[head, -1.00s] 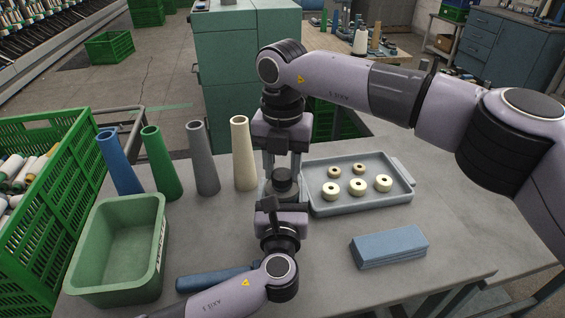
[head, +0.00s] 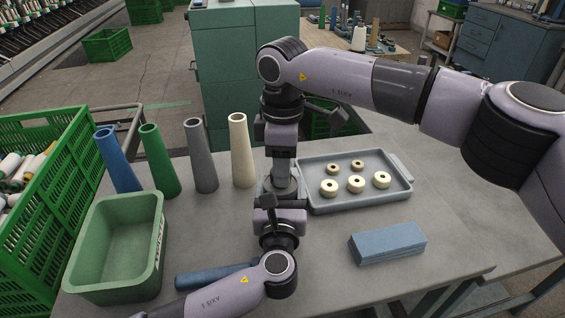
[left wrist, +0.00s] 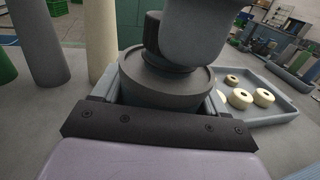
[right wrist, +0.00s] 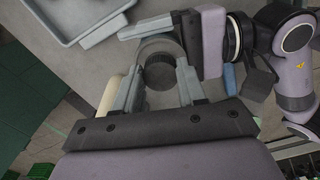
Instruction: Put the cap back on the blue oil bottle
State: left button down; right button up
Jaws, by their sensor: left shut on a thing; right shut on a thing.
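A dark round bottle (left wrist: 165,92) stands between the fingers of my left gripper (head: 281,192), which is shut on it. It looks dark grey rather than blue here. My right gripper (head: 281,178) is directly above, pointing down, and is shut on a dark round piece (right wrist: 160,74), apparently the cap. Whether the cap sits fully down on the bottle is hidden.
A grey tray (head: 395,200) with several cream rings is close on the right. Four-colour cones, including a cream one (head: 241,150), stand to the left.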

jog(key=shift+m, duration=1.4)
jog(key=o, duration=1)
jog(key=shift+r, duration=0.15)
jog(key=shift+s+r, duration=0.1)
jog(key=shift+r, duration=2)
jog(key=shift+c, duration=0.2)
